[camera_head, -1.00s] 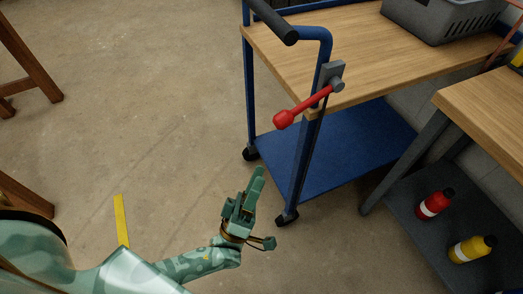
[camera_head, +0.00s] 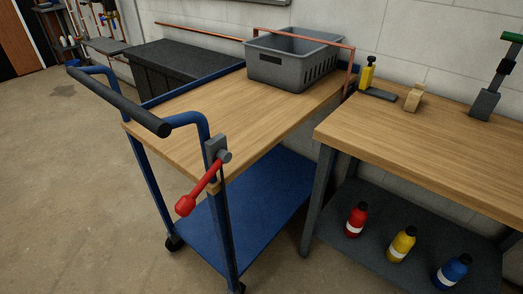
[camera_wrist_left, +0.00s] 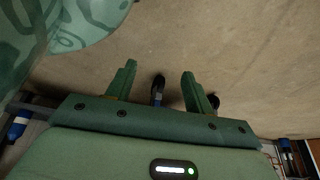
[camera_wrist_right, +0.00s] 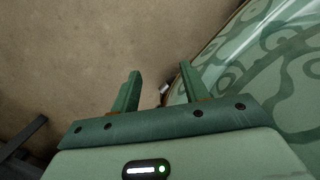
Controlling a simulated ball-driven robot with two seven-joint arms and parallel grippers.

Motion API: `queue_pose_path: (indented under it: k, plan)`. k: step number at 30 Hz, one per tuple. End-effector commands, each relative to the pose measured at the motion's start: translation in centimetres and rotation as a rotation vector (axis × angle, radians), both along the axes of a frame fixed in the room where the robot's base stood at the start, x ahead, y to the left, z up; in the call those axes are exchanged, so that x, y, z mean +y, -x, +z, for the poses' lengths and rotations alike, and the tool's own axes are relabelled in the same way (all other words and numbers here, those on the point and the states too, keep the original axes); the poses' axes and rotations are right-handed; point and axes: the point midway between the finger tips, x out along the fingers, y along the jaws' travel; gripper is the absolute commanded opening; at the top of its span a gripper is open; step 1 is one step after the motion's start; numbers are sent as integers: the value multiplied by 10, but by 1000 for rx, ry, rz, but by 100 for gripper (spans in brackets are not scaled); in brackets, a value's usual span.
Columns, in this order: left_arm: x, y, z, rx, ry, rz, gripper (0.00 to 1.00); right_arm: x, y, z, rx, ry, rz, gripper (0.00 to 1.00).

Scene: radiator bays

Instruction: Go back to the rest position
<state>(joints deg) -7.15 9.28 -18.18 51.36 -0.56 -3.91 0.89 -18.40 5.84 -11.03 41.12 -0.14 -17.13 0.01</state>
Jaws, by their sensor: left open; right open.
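My left gripper (camera_wrist_left: 158,85) shows in the left wrist view with its two green fingers apart and nothing between them. Bare floor lies beyond it, with a dark rounded object and a bit of blue seen past the fingers. My right gripper (camera_wrist_right: 160,90) shows in the right wrist view, also with its fingers apart and empty, over bare floor beside my patterned green body. Neither gripper shows in the head view.
A blue trolley (camera_head: 205,122) with a wooden top, black handle and red lever (camera_head: 197,190) stands in front. A grey crate (camera_head: 290,62) sits on it. To the right is a workbench (camera_head: 430,130) with several bottles on its lower shelf. Open floor (camera_head: 60,200) lies left.

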Motion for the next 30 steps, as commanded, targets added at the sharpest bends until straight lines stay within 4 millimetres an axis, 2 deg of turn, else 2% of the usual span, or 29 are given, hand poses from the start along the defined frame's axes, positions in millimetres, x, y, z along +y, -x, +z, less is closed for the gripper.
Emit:
queue_pose_path:
  k: [1, 3, 8, 12, 13, 15, 24, 27, 30]
  plan:
    - [10, 38, -10, 98, -43, -9, 52, 0, 0, 0, 0, 0, 0, 45]
    - [22, 87, -18, 222, -93, -22, 52, 0, 0, 0, 0, 0, 0, 45]
    - [38, 186, -20, 439, -152, -17, 52, 0, 0, 0, 0, 0, 0, 45]
    - [35, 264, -7, 552, -147, 15, 52, 0, 0, 0, 0, 0, 0, 45]
    - [35, 247, 7, 516, -145, 19, 52, 1, -8, 16, -23, -2, -3, 45]
    - [33, 234, 29, 484, -141, 25, 52, 3, -19, 38, -53, -5, -9, 45]
    - [25, 207, 107, 400, -118, 54, 52, 11, -45, 117, -136, -19, -37, 45]
    - [24, 204, 120, 390, -113, 58, 52, 12, -48, 130, -146, -22, -42, 45]
    - [23, 204, 123, 387, -111, 61, 52, 13, -48, 133, -149, -23, -45, 45]
